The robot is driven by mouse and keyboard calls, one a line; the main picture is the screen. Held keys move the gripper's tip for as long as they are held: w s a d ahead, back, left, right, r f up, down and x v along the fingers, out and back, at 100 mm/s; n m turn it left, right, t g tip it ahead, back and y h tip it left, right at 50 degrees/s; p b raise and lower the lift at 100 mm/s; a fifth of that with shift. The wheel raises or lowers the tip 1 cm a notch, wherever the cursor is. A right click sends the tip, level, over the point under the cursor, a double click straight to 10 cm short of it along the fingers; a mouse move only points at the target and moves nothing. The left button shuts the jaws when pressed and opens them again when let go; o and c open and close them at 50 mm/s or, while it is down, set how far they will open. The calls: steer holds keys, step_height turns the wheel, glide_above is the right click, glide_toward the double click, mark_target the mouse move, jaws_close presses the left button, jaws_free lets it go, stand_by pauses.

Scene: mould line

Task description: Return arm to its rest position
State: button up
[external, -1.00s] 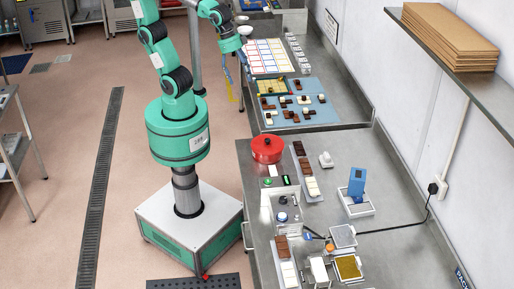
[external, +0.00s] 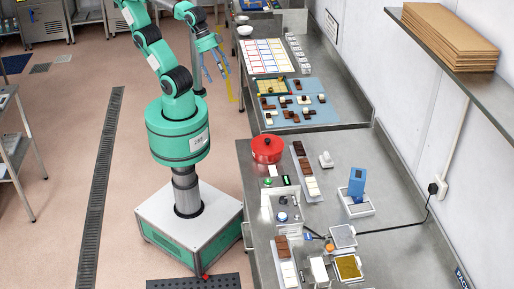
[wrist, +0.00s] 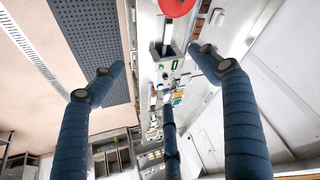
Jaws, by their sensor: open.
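My green arm (external: 163,65) stands on its base beside the steel counter. My gripper (external: 217,77) hangs over the floor to the left of the counter's far section, with its fingers spread and nothing between them. In the wrist view my gripper (wrist: 160,70) shows blue ribbed fingers set wide apart, with the counter seen beyond them. No object is in its grasp.
The steel counter (external: 377,155) bears a red pot (external: 267,149), a blue mat (external: 325,113) with chocolate pieces, a blue device (external: 356,183) and small trays. A shelf (external: 463,84) with cardboard sheets hangs at upper right. The floor (external: 60,160) left of my base is open.

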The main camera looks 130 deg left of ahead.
step_height(320, 180, down, 7)
steer(key=b, duration=0.6)
steer(key=shift+b, duration=0.35)
steer(key=shift+r, duration=0.1)
stand_by(0.7)
